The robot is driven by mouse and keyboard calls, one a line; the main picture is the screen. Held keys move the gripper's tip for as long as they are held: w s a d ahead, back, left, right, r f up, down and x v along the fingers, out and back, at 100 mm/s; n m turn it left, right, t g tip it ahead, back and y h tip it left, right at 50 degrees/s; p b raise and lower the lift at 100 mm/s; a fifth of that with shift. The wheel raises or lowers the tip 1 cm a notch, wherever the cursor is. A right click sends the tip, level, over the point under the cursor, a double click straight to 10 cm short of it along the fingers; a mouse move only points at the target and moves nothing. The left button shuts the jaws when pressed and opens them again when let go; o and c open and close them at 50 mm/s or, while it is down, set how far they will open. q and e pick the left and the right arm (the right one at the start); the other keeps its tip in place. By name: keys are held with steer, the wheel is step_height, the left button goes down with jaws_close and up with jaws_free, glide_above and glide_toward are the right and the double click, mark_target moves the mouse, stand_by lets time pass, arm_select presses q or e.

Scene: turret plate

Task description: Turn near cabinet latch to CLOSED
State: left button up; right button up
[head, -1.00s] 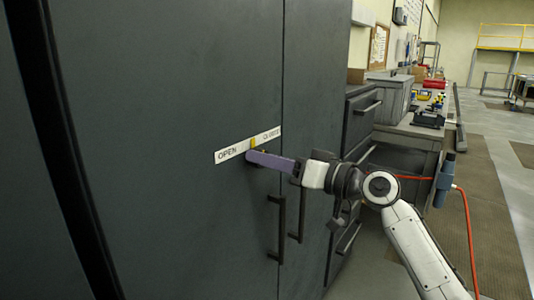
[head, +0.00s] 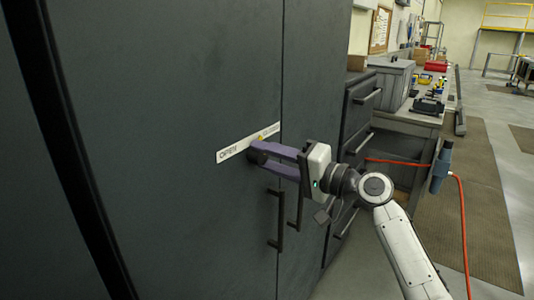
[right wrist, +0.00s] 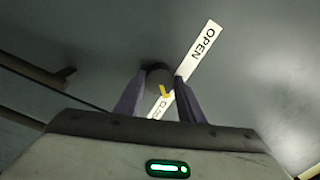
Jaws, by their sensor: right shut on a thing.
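The near cabinet latch (head: 256,155) is a dark round knob on the dark grey cabinet door, below a white label strip (head: 232,151). OPEN is at the strip's left end; the right end's word is partly hidden or unreadable. A yellow pointer (head: 261,138) on the latch is tilted toward that right end. My right gripper (head: 260,152) is shut on the latch, with one purple finger above the other. In the right wrist view the knob (right wrist: 159,72) sits between the fingertips, with the yellow pointer (right wrist: 164,92) toward the partly covered word. My left gripper is out of view.
Two dark vertical door handles (head: 277,222) hang just below the gripper, beside the door seam. A drawer unit (head: 357,115) and a workbench with tools (head: 412,118) stand to the right. A red hose (head: 465,225) hangs by my arm.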

steer(key=shift+m, duration=0.4)
steer(key=o, duration=1)
steer(key=shift+o, duration=0.2)
steer(key=b+v, duration=0.1)
steer(key=v, duration=0.9)
steer(key=shift+b, duration=0.4)
steer(key=shift+s+d, duration=0.15)
